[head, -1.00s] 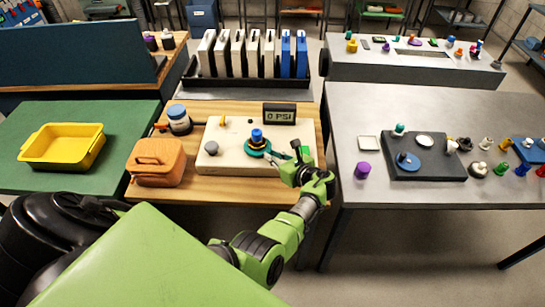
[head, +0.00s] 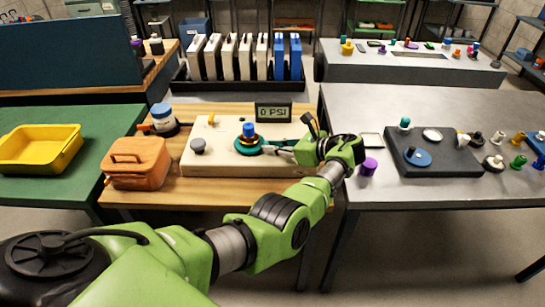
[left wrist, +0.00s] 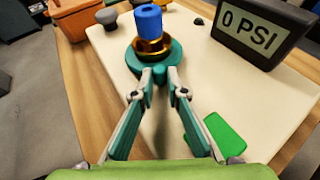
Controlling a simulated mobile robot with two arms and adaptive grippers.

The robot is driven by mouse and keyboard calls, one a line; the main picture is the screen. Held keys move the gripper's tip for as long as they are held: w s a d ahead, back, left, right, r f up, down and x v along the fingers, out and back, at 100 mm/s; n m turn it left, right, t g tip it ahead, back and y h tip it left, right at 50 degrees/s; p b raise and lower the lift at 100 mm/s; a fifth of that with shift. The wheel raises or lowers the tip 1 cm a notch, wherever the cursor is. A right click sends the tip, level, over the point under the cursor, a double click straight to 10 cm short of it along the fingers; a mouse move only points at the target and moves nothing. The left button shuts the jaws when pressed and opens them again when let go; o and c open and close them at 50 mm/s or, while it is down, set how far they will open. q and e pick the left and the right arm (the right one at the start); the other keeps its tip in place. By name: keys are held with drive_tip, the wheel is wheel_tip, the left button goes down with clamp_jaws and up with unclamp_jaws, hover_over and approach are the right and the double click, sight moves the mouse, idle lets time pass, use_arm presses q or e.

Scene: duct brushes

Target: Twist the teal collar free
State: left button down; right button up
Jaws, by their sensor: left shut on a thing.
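The teal collar (head: 245,151) sits flat around the base of a blue capped post with a brass ring (head: 249,139) on a cream panel (head: 206,163). It shows in the left wrist view (left wrist: 136,67) with a short teal arm pointing towards my gripper. My left gripper (head: 272,148) comes from the right in the head view and is shut on the collar's arm; its fingertips (left wrist: 159,94) stand either side of that arm. The blue post (left wrist: 149,21) stands upright. The far side of the collar is hidden behind the post. My right gripper is not in view.
A gauge display (head: 272,112) reading 0 PSI stands at the panel's back. A grey knob (head: 198,146) is on its left. A grey table (head: 386,204) with loose parts is to the right.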

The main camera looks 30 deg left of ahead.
use_arm(q)
drive_tip(key=shift+s+a, duration=0.1)
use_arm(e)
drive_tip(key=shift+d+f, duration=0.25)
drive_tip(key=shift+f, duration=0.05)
use_arm(q)
drive_tip(key=c, duration=2)
unclamp_jaws()
drive_tip(key=shift+a+f, duration=0.1)
drive_tip(key=v, duration=1.2)
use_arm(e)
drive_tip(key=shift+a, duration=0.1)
